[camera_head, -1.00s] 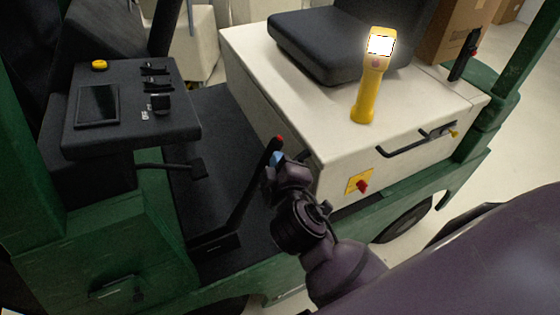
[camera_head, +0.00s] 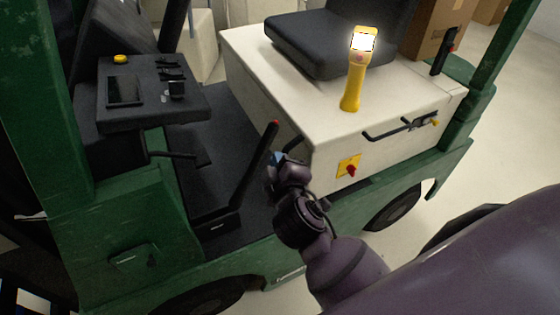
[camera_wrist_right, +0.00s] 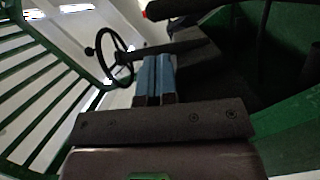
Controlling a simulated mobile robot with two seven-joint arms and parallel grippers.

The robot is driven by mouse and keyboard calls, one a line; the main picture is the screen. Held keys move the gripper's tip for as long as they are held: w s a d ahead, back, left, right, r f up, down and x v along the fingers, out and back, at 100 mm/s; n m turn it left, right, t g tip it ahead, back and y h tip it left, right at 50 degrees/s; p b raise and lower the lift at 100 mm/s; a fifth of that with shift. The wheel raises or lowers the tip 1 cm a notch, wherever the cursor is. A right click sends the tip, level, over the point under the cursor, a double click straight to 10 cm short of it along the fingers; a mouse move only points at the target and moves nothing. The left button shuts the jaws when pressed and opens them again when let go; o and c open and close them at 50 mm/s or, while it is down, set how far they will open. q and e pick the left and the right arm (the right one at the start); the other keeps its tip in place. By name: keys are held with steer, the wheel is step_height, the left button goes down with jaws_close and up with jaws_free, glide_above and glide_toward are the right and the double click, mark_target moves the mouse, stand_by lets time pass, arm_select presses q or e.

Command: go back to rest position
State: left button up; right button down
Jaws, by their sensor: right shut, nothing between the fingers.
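My right gripper (camera_head: 279,158) shows in the middle of the head view, at the end of my dark arm that comes in from the lower right. Its blue fingers are together, and they show side by side in the right wrist view (camera_wrist_right: 154,78) with nothing between them. In the head view it appears next to the black lever with a red tip (camera_head: 262,160); whether they touch cannot be told. My left gripper is in neither view.
A green vehicle (camera_head: 120,225) with a white body (camera_head: 265,85), black seat (camera_head: 325,45) and control panel (camera_head: 150,95) fills much of the head view. A yellow handheld device (camera_head: 352,95) stands on the white top. Clear floor (camera_head: 500,165) lies at right. A steering wheel (camera_wrist_right: 103,58) shows in the wrist view.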

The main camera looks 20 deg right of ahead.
steer(key=shift+s, duration=0.15)
stand_by(0.6)
steer(key=s+d+f+m+g+y, duration=0.2)
steer(key=s+d+f+m, duration=0.2)
steer(key=s+f, duration=0.3)
steer(key=s+d+f+m+g+y, duration=0.1)
steer(key=s+d+f+m, duration=0.3)
steer(key=f, duration=0.9)
steer(key=s+g, duration=0.1)
steer(key=s, duration=0.2)
steer(key=shift+y, duration=0.4)
steer(key=shift+s+f, duration=0.1)
